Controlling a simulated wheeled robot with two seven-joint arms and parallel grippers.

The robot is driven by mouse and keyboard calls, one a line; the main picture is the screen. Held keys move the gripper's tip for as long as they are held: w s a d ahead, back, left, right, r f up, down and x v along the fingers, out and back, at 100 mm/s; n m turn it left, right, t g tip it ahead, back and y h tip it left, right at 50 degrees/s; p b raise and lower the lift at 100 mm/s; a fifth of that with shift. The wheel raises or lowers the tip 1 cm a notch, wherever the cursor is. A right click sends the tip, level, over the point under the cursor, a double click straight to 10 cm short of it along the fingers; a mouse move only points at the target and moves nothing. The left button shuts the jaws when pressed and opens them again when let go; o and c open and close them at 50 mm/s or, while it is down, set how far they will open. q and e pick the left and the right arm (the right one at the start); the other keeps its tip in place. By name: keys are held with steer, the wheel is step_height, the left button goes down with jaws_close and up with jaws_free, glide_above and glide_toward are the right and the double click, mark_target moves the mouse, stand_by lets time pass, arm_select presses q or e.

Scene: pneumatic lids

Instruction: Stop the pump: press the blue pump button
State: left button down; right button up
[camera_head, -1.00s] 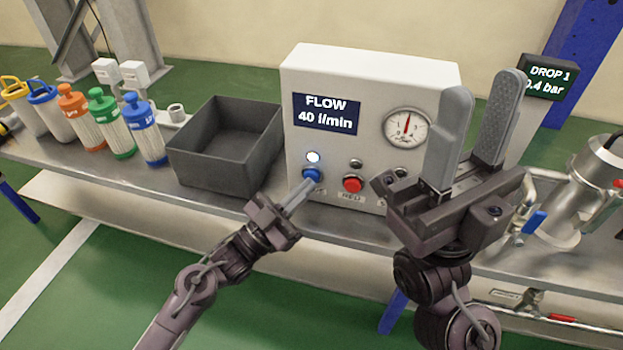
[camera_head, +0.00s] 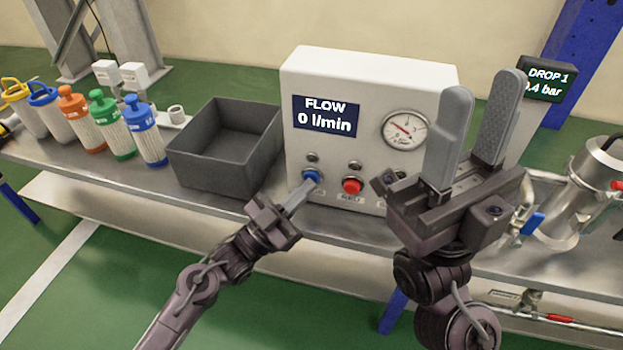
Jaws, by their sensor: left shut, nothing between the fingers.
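The blue pump button (camera_head: 312,175) is on the lower left front of the white control box (camera_head: 360,85). My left gripper (camera_head: 309,186) is shut and empty, with its fingertips at the blue button; I cannot tell whether they still touch it. The lamp (camera_head: 313,157) above the blue button is dark. The flow display (camera_head: 326,115) reads 0 l/min. The gauge (camera_head: 405,129) has its needle pointing to the upper left. My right gripper (camera_head: 483,108) is open and empty, raised in front of the right side of the box.
A red button (camera_head: 352,186) sits just right of the blue one. A dark grey bin (camera_head: 188,165) stands left of the box, with several coloured filter cartridges beyond it. A metal canister (camera_head: 580,185) with valves is at the right. The DROP 1 display (camera_head: 547,80) is behind.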

arm_select(q)
steer(key=shift+s+a+p, duration=0.2)
steer(key=shift+s+p, duration=0.2)
steer(key=s+p, duration=0.1)
steer(key=s+a, duration=0.1)
steer(key=s, duration=0.1)
steer(key=s+p, duration=0.1)
steer(key=s, duration=0.1)
steer(key=shift+a+p, duration=0.3)
steer(key=shift+p, duration=0.05)
steer(key=shift+f, duration=0.1)
